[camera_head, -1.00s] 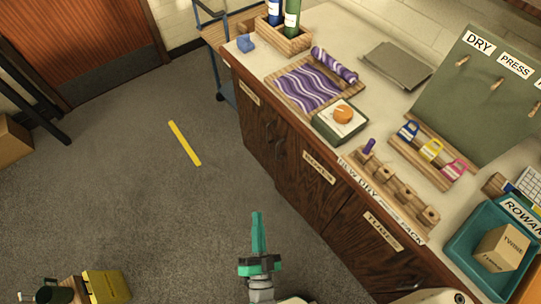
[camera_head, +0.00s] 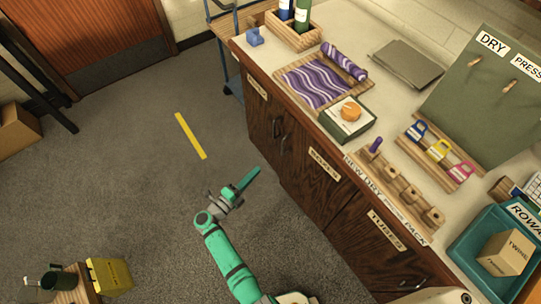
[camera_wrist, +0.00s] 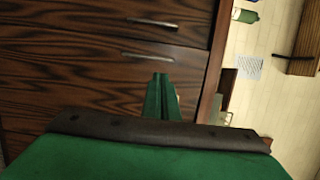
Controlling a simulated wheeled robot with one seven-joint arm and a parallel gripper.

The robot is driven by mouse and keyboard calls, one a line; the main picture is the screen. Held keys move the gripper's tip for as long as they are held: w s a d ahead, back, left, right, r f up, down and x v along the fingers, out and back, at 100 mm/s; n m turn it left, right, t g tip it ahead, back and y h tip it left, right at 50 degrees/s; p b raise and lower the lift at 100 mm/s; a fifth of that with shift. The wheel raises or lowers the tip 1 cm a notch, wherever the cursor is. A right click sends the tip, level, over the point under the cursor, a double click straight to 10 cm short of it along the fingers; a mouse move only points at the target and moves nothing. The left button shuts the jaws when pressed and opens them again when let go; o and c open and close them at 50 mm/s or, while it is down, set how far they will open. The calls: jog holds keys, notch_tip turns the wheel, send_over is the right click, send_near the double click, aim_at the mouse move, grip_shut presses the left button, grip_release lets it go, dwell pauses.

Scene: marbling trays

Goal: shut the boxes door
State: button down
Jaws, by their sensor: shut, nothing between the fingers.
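The boxes door (camera_head: 312,180) is a dark wood panel below the BOXES label (camera_head: 324,162) on the counter front. It looks about flush with its neighbours; I cannot tell whether a small gap stands open. A slim handle (camera_head: 284,143) is near its left edge. My gripper (camera_head: 254,172) is shut and empty, in front of the cabinet and pointing toward the doors. In the wrist view the shut green fingers (camera_wrist: 158,97) point at striped dark wood fronts with two silver handles, the nearer handle (camera_wrist: 147,57) just beyond the tips. No contact is visible.
The TUBES door (camera_head: 365,245) is to the right, and another door (camera_head: 263,120) is to the left. The counter (camera_head: 380,100) above holds a purple cloth, wooden racks and a teal tray (camera_head: 465,245). Open carpet with a yellow strip (camera_head: 190,136) lies left of my arm.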

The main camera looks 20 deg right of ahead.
jog(key=x, duration=1.3)
jog(key=shift+w+d, duration=0.25)
jog(key=shift+d, duration=0.1)
jog(key=shift+f, duration=0.1)
